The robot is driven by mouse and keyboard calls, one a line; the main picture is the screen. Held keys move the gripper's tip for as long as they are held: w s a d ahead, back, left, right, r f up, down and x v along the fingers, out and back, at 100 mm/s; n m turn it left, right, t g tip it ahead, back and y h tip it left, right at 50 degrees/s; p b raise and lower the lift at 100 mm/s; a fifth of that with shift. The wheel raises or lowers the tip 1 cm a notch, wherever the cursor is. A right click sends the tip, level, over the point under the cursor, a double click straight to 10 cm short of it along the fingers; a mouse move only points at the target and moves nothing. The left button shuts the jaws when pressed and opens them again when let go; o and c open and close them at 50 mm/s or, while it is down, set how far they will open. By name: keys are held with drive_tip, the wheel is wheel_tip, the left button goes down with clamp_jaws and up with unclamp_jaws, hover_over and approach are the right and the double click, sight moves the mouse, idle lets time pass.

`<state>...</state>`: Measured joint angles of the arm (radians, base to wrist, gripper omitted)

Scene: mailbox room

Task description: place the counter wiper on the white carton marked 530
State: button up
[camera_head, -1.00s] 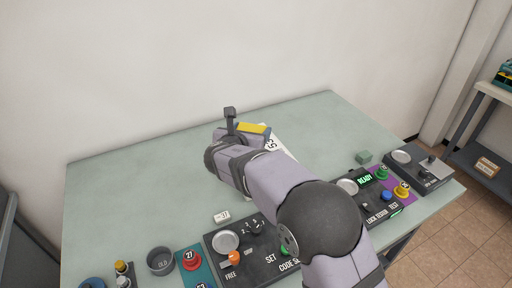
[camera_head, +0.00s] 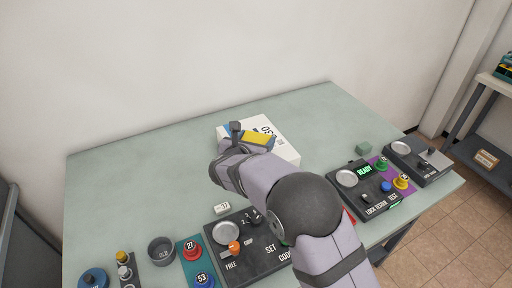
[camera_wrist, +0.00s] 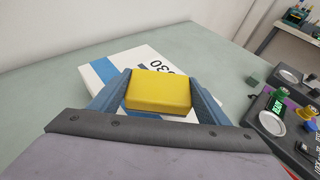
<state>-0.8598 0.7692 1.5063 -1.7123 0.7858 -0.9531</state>
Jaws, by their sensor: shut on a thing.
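The counter wiper, a yellow block (camera_head: 257,139), is between the fingers of my gripper (camera_head: 246,138), which is shut on it. In the wrist view the yellow block (camera_wrist: 160,92) sits level between the two blue-grey fingers. The white carton (camera_head: 285,147) lies on the table behind and below the gripper, with dark digits and a blue stripe.
Black control panels with buttons (camera_head: 262,243) line the table's front edge. A panel reading READY (camera_head: 365,172) and a small green block (camera_head: 364,148) stand at the right. A grey cup (camera_head: 161,250) is front left. The table's back left is clear.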

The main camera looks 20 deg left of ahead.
drive_tip(key=shift+f, duration=1.85)
drive_tip(key=shift+f, duration=0.15)
drive_tip(key=o, duration=1.1)
drive_tip(key=shift+r+p, duration=0.25)
drive_tip(key=shift+p, duration=0.05)
drive_tip(key=shift+s, duration=0.4)
drive_tip(key=b+v, duration=0.2)
drive_tip(key=v, duration=0.9)
drive_tip(key=shift+s+r, duration=0.1)
drive_tip(key=shift+r, duration=0.05)
